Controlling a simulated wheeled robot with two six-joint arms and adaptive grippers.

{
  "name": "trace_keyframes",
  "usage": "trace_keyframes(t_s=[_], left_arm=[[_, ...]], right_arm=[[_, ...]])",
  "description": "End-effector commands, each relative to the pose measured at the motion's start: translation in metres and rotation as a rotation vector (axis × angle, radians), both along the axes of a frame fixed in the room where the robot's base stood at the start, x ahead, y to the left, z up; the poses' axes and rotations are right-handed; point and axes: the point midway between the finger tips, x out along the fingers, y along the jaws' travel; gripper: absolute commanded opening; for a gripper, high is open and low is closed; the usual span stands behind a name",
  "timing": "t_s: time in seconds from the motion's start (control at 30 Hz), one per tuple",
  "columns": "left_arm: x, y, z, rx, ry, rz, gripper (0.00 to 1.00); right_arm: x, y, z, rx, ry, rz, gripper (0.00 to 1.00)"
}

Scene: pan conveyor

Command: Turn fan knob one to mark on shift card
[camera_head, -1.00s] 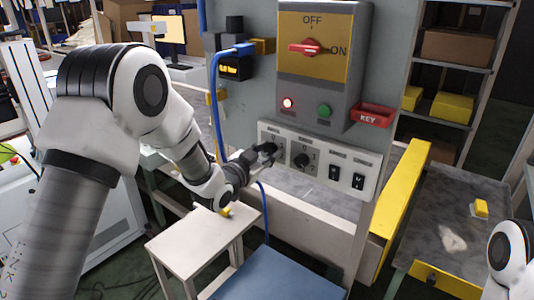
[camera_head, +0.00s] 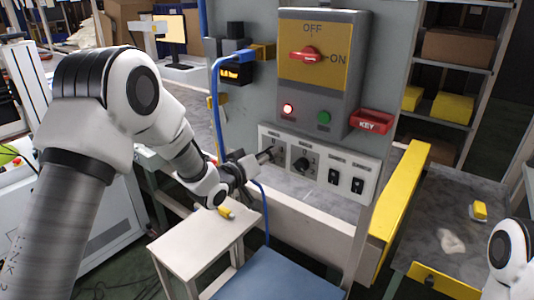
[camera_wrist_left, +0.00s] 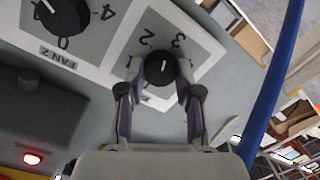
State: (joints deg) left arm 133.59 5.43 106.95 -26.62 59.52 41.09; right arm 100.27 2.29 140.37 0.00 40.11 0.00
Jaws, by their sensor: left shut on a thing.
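Fan knob one (camera_wrist_left: 158,74) is a round black knob with a short white pointer line, on a grey dial plate marked with numbers. In the left wrist view its pointer is roughly upright, toward the gap between 2 and 3. My left gripper (camera_wrist_left: 161,84) is shut on it, one finger on each side. In the head view my left gripper (camera_head: 264,158) meets the panel's left end and mostly hides this knob. The fan 2 knob (camera_head: 301,163) is beside it, and also shows in the left wrist view (camera_wrist_left: 63,17). I cannot make out a shift card. My right gripper is out of view.
Two black rocker switches (camera_head: 345,180) are on the same white panel. Above is a grey box with a red rotary switch (camera_head: 306,54), a lit red lamp (camera_head: 288,109) and a green button (camera_head: 324,118). A blue cable (camera_head: 217,100) hangs close to my left wrist.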

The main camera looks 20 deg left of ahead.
Motion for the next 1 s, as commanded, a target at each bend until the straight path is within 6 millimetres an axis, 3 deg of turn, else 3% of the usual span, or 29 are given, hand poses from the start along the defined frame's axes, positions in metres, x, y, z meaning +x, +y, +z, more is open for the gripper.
trace_keyframes(t_s=[0.5, 1.0], left_arm=[[0.000, 0.002, 0.000, -0.434, 0.160, 0.001, 0.00], [0.001, 0.003, -0.001, -0.625, 0.226, 0.002, 0.00]], right_arm=[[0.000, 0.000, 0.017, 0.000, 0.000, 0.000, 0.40], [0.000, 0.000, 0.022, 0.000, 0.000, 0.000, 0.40]])
